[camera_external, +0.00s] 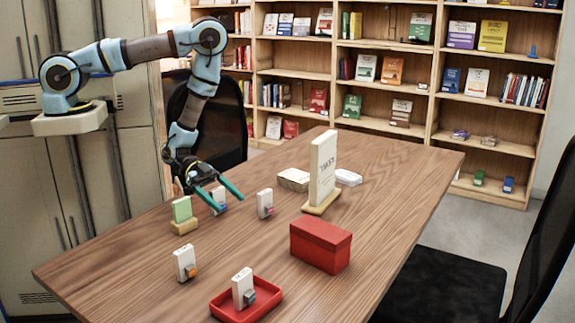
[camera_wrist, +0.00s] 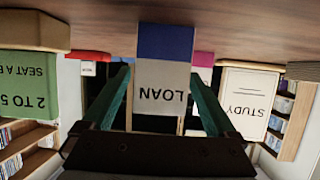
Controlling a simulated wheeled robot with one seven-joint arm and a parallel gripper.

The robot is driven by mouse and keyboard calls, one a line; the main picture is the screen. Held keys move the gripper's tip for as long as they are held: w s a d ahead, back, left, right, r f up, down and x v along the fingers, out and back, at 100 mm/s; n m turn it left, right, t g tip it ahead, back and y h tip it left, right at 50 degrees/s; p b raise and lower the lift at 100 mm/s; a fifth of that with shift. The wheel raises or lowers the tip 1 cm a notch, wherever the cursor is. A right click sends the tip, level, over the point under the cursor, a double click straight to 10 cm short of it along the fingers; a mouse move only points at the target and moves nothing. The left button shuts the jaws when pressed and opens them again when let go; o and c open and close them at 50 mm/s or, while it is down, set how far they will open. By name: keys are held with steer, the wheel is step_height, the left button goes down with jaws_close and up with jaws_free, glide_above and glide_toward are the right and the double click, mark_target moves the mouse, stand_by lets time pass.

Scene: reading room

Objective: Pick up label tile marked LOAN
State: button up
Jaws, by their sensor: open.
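The LOAN tile (camera_wrist: 161,88) is a white upright tile with a blue foot; in the wrist view, which is upside down, its lettering faces me. In the external view the white tile with a blue foot (camera_external: 220,205) stands on the table, partly hidden by my gripper (camera_external: 231,204). My gripper is open, and in the wrist view its teal fingers (camera_wrist: 161,74) lie to either side of the tile. A gap shows beside each finger; I cannot tell whether the fingertips reach past the tile.
Close by stand a green sign (camera_external: 182,209) on a wooden block and a pink-footed tile (camera_external: 265,203). A tall STUDY sign (camera_wrist: 247,100) is behind. A red box (camera_external: 307,247), an orange-footed tile (camera_external: 184,261) and a red tray (camera_external: 267,301) holding another tile are nearer the camera.

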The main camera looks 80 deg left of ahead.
steer(key=c, duration=1.5)
steer(key=shift+o, duration=0.2)
steer(key=shift+r, duration=0.1)
